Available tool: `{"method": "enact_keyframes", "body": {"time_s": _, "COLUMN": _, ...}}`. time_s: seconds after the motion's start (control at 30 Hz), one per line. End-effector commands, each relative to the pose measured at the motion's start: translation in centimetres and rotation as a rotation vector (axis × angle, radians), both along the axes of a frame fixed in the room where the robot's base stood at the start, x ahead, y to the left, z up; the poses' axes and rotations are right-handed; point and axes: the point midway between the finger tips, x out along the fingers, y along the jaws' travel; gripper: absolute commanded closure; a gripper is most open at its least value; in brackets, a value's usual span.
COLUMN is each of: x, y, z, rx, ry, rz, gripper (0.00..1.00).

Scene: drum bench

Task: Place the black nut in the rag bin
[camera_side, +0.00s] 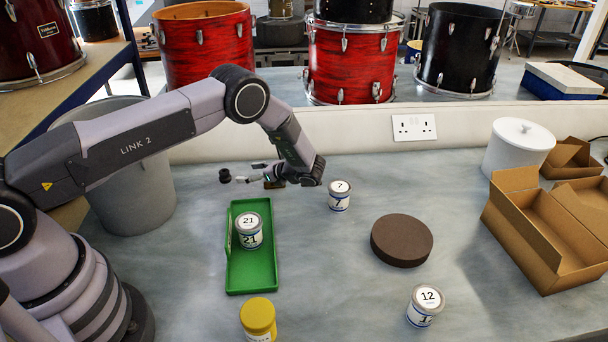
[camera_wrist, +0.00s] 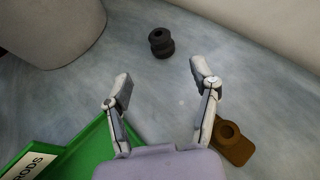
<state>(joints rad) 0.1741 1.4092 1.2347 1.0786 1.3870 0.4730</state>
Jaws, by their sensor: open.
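The black nut (camera_side: 224,175) is a small dark stepped piece on the bench, left of my gripper in the side view. In the wrist view the black nut (camera_wrist: 161,42) lies beyond the fingertips, roughly in line with the gap between them. My gripper (camera_side: 248,174) is low over the bench behind the green tray. In the wrist view its fingers (camera_wrist: 160,76) are spread with nothing between them. A large grey round bin (camera_side: 130,185), seemingly the rag bin, stands at the left, partly hidden by my arm. The bin (camera_wrist: 55,32) also shows at the wrist view's upper left.
A green tray (camera_side: 240,278) holds can 21 (camera_side: 249,231). A brown holed piece (camera_wrist: 232,142) lies beside my right finger in the wrist view.

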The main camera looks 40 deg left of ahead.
Motion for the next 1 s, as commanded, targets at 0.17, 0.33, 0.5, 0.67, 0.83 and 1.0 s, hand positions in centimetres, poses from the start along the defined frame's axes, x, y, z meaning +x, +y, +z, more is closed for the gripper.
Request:
{"method": "enact_keyframes", "body": {"time_s": 0.17, "x": 0.3, "y": -1.5, "z": 0.9, "rx": -0.004, "ry": -0.006, "rz": 0.003, "gripper": 0.39}}
{"method": "enact_keyframes", "body": {"time_s": 0.33, "x": 0.6, "y": -1.9, "z": 5.7, "rx": -0.067, "ry": -0.095, "rz": 0.07, "gripper": 0.39}}
{"method": "enact_keyframes", "body": {"time_s": 0.5, "x": -1.1, "y": -2.2, "z": 15.3, "rx": -0.218, "ry": -0.297, "rz": 0.221, "gripper": 0.39}}
{"method": "enact_keyframes", "body": {"time_s": 0.67, "x": -5.1, "y": -2.7, "z": 23.8, "rx": -0.375, "ry": -0.502, "rz": 0.377, "gripper": 0.39}}
{"method": "enact_keyframes", "body": {"time_s": 0.83, "x": -11.2, "y": -3.5, "z": 30.9, "rx": -0.546, "ry": -0.723, "rz": 0.537, "gripper": 0.39}}
{"method": "enact_keyframes", "body": {"time_s": 1.0, "x": -18.4, "y": -4.7, "z": 35.6, "rx": -0.723, "ry": -0.941, "rz": 0.696, "gripper": 0.39}}
